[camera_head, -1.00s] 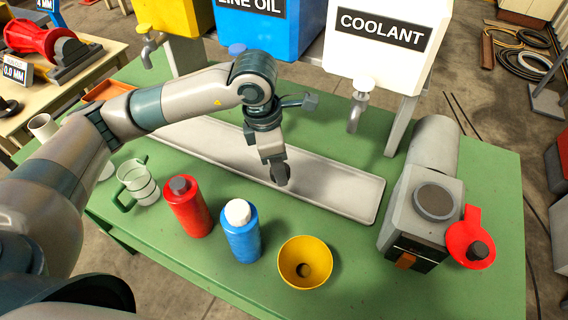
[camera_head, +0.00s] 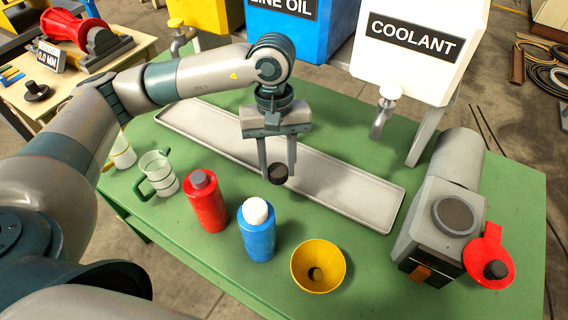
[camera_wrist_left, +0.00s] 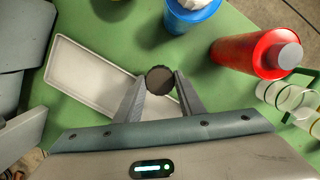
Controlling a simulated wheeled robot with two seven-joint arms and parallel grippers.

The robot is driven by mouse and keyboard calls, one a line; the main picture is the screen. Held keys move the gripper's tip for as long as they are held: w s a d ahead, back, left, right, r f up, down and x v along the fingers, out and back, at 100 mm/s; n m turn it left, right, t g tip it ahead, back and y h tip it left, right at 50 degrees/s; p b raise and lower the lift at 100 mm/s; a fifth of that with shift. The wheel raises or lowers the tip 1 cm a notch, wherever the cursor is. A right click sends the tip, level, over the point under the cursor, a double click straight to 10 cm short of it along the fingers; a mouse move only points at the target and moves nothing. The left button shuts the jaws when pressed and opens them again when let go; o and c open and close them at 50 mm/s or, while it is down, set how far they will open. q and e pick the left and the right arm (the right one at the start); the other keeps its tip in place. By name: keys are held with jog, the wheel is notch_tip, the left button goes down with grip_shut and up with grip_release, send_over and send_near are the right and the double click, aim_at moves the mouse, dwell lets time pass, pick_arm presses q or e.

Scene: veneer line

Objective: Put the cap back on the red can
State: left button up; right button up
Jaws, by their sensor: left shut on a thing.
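A small dark round cap (camera_head: 278,174) is held between the fingertips of my left gripper (camera_head: 277,172), above the grey tray. The left wrist view shows the cap (camera_wrist_left: 160,80) between the two fingers. The red can (camera_head: 207,207) stands upright on the green table, left of and nearer than the gripper, with a grey top piece (camera_head: 199,179). The can also shows in the left wrist view (camera_wrist_left: 245,54), at the upper right. The gripper is apart from the can. My right gripper is not in view.
A clear jug (camera_head: 158,172) with green handles stands left of the can. The long grey tray (camera_head: 345,187) lies behind. A grey machine (camera_head: 432,222) stands at right.

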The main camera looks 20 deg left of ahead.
pick_arm(q)
jog(key=m, duration=0.2)
jog(key=a+m, duration=0.1)
jog(key=m, duration=0.1)
jog(key=s+m+y, duration=0.1)
jog(key=m, duration=0.1)
jog(key=shift+a+r, duration=0.2)
jog(key=shift+r, duration=0.2)
